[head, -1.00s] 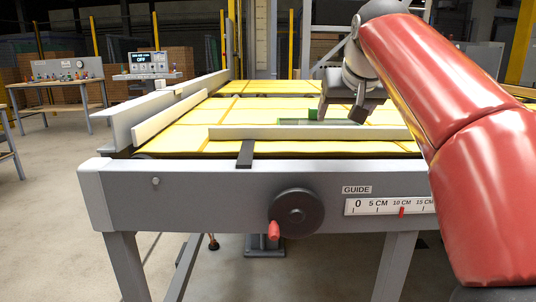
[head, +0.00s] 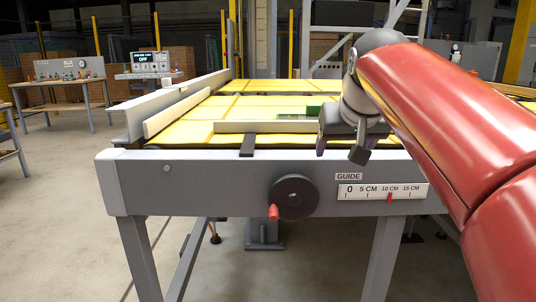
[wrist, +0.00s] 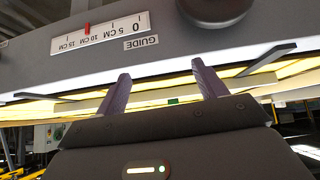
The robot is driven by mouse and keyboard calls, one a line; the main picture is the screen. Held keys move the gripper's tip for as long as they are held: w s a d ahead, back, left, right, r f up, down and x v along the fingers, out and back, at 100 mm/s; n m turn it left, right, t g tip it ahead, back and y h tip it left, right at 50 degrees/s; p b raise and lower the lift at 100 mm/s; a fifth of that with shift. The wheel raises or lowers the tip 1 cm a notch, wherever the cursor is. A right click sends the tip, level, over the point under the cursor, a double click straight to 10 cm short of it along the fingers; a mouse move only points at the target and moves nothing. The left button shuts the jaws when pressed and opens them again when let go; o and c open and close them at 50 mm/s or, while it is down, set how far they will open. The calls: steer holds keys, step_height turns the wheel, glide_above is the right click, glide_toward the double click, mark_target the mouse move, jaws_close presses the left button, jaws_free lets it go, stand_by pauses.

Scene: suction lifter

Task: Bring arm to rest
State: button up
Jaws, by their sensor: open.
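My gripper (head: 340,150) hangs at the end of my red arm, over the near right part of the yellow-topped table in the head view. Its two dark fingers are apart and nothing is between them. In the wrist view my gripper (wrist: 160,85) also shows open and empty, with the table's grey front beam and guide scale (wrist: 100,34) ahead of it. In the head view the guide scale (head: 415,191) has its red pointer near 10 cm.
A grey table frame (head: 220,185) with a black handwheel (head: 295,198) stands in front. A pale guide bar (head: 265,126) and a green piece (head: 300,111) are on the yellow surface (head: 190,128). A control box (head: 150,62) reading OFF and a workbench (head: 70,80) stand back left, with open floor between.

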steer(key=s+d+f+g, duration=0.1)
steer(key=s+f+g, duration=0.1)
steer(key=s+f, duration=2)
step_height(320, 180, down, 4)
steer(key=shift+f+g, duration=0.1)
steer(key=shift+g, duration=0.2)
steer(key=shift+s, duration=0.1)
steer(key=shift+c, duration=0.4)
